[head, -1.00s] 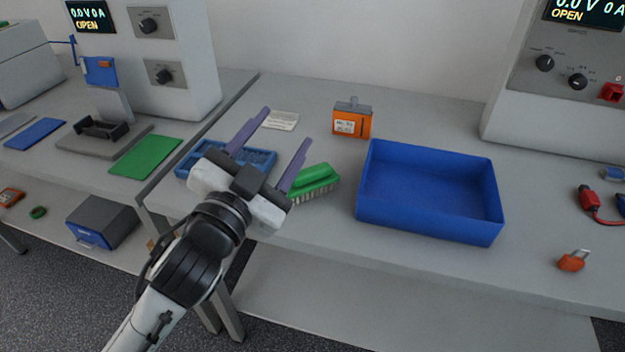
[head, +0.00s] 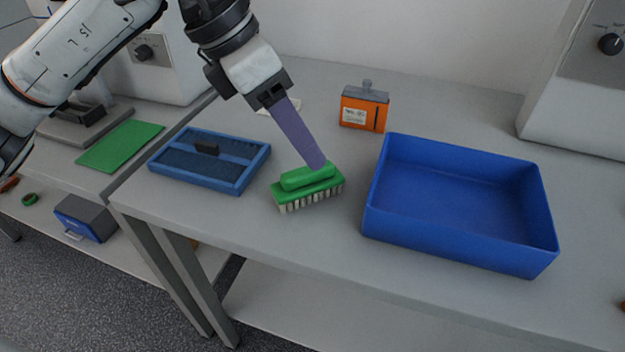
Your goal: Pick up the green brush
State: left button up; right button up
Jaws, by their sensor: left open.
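The green brush (head: 307,187) lies on the grey bench, bristles down, its raised green grip on top and pale bristles along the near side. My left gripper (head: 318,164) comes down from the upper left, with its purple finger tip at the far right part of the brush's grip. Only one finger shows clearly; the other is hidden behind or in line with it. The gripper is open, and I cannot tell whether the finger touches the brush. My right gripper is not in view.
A blue tray (head: 374,196) stands right of the brush, and a blue frame with dark mesh (head: 185,171) lies left of it. An orange box (head: 364,108) stands behind. The bench's front edge (head: 290,270) is close, with free surface between.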

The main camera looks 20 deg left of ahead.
aim_at(306, 169)
pick_arm(q)
jog(key=shift+w+a+r+y, duration=0.1)
jog(key=shift+w+a+y, duration=0.15)
jog(key=shift+a, duration=0.25)
jog(key=shift+w+a+y, duration=0.15)
jog(key=shift+a+y, duration=0.1)
jog(key=shift+a, duration=0.25)
jog(key=shift+w+a, duration=0.1)
jog(key=shift+a, duration=0.15)
jog(key=x, duration=1)
jog(key=shift+s, duration=0.3)
jog(key=c, duration=1.3)
notch_tip(306, 169, up, 10)
jog(key=shift+f, duration=0.1)
jog(key=o, duration=0.6)
jog(key=c, duration=0.3)
